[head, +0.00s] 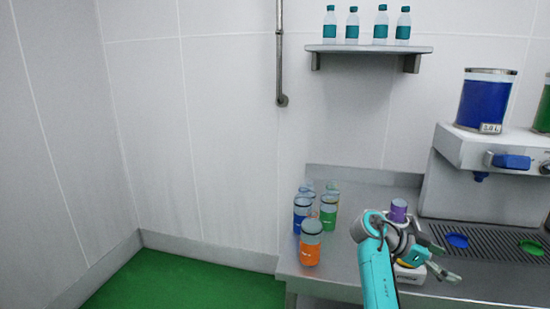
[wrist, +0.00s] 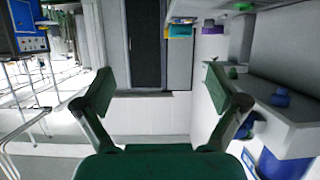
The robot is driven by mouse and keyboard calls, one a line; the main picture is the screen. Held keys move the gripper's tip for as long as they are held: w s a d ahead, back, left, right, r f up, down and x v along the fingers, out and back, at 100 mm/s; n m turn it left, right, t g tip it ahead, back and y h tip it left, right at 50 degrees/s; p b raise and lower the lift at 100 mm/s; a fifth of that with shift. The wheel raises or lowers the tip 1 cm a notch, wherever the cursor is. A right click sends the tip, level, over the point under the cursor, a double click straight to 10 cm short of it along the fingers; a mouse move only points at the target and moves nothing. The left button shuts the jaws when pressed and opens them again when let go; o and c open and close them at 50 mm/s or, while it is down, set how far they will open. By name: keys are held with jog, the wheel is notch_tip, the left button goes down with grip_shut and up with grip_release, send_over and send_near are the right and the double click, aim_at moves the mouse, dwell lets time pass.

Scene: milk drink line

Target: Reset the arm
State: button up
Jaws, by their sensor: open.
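My gripper (head: 446,262) is at the end of my teal arm, in front of the steel counter (head: 330,280) in the head view. Its two fingers are spread and point right, with nothing between them. The wrist view also shows my gripper (wrist: 162,92) with dark green fingers wide apart and only the room beyond.
A purple item (head: 398,210) shows just behind the wrist. A dispenser (head: 460,150) with a drip grate (head: 485,238) stands right. A wall shelf (head: 350,48) holds several bottles.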

jog(key=s+a+f+n+t, duration=0.1)
jog(key=s+f+n+t, duration=0.15)
jog(key=f, duration=0.55)
jog(key=s+a+f+n+t+y, duration=0.15)
jog(key=f+n, duration=0.25)
jog(key=f, duration=0.4)
jog(key=s+a+f+n+t, duration=0.2)
jog(key=f+n+t, duration=0.1)
jog(key=f, duration=0.4)
jog(key=s+a+f+n+t+y, duration=0.2)
jog(key=s+a+f+n+t, duration=0.1)
jog(key=s+a+f+n, duration=0.25)
jog(key=s+a+f+n+t+y, duration=0.2)
jog(key=s+a+f+y, duration=0.15)
jog(key=s+f, duration=0.45)
jog(key=s+a+r+n+t+y, duration=0.2)
jog(key=s+a, duration=0.3)
jog(key=s, duration=0.4)
jog(key=s+a+r+n+t+y, duration=0.1)
jog(key=s+a+r+y, duration=0.15)
jog(key=s+a, duration=0.45)
jog(key=s+a+r+t+y, duration=0.1)
jog(key=s+r+t, duration=0.2)
jog(key=s+r, duration=1.2)
jog(key=shift+r+n, duration=0.4)
jog(key=shift+r, duration=0.55)
